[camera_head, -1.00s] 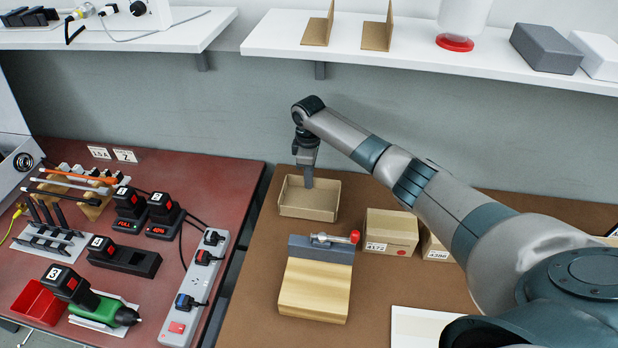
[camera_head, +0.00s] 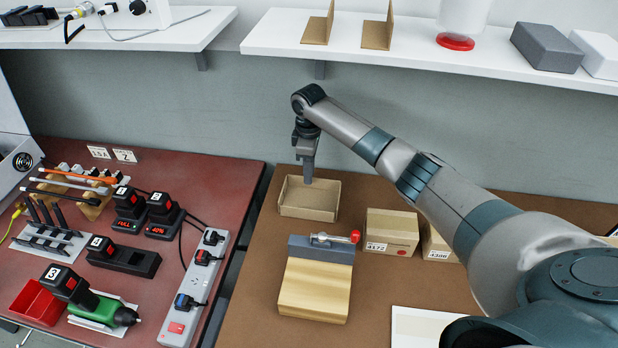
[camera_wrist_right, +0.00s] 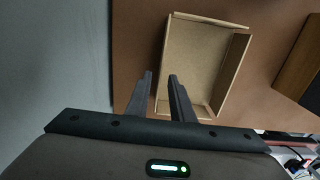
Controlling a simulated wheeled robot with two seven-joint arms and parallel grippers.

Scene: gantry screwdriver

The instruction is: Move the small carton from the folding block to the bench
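The small carton (camera_head: 309,214), an open-topped brown cardboard tray, sits flat on the brown bench (camera_head: 245,310), behind the folding block (camera_head: 315,290). The block is pale wood with a grey bar and a red-tipped clamp, and nothing lies on it. My right gripper (camera_head: 308,180) hangs fingers-down over the carton's back side. In the right wrist view its two fingers (camera_wrist_right: 161,76) are apart with nothing gripped, one on each side of the line of a wall of the carton (camera_wrist_right: 205,65). My left gripper is not in view.
Closed cartons (camera_head: 391,232) with labels stand right of the open carton, under my right arm. A white shelf (camera_head: 400,55) overhangs the back. A red table (camera_head: 215,170) with tools and a power strip (camera_head: 195,290) is at left.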

